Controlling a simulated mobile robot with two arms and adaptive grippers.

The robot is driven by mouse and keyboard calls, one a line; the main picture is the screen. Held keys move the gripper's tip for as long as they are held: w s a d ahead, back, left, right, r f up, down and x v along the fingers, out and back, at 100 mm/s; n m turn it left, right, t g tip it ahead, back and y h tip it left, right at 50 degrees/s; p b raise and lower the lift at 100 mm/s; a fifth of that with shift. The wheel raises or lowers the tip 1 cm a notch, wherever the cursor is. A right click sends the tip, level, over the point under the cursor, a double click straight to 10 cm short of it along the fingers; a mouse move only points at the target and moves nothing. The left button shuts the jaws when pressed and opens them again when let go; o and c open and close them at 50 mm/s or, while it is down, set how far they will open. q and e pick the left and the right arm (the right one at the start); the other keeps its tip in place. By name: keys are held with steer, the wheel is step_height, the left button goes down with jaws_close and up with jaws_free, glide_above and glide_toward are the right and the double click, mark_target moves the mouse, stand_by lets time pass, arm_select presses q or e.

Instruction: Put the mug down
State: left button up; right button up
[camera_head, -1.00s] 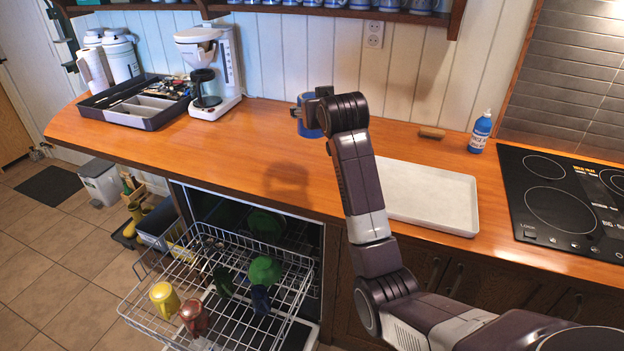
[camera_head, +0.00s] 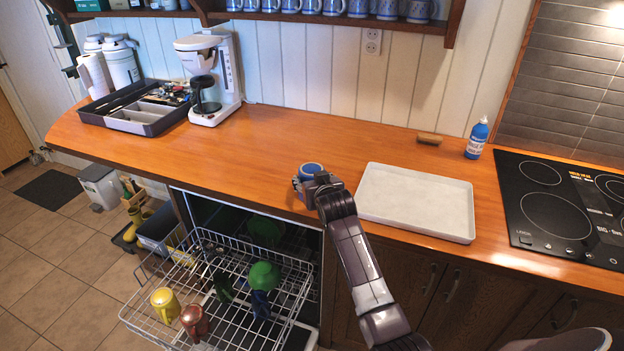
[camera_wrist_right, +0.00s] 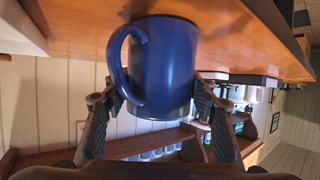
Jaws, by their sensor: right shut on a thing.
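The blue mug (camera_head: 311,169) is at the front part of the wooden counter (camera_head: 262,150), left of the white tray. My right gripper (camera_head: 310,189) is shut on it from the front side. In the right wrist view, which is upside down, the mug (camera_wrist_right: 168,65) sits between the two fingers (camera_wrist_right: 155,98), with its handle by one finger. Its base is at or very near the counter surface (camera_wrist_right: 255,35); I cannot tell whether it touches. The mug looks upright. My left gripper is not in view.
A white tray (camera_head: 415,200) lies right of the mug. A blue bottle (camera_head: 477,138), brush (camera_head: 429,139) and stove (camera_head: 560,205) are farther right. The coffee maker (camera_head: 226,75) and utensil tray (camera_head: 148,118) stand left. The open dishwasher rack (camera_head: 235,325) is below the counter edge.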

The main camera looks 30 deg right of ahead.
steer(key=shift+f, duration=0.1)
steer(key=o, duration=1.4)
steer(key=shift+o, duration=0.2)
steer(key=b+v, duration=0.1)
steer(key=v, duration=1.1)
steer(key=shift+a+f, duration=0.1)
steer(key=shift+f, duration=0.1)
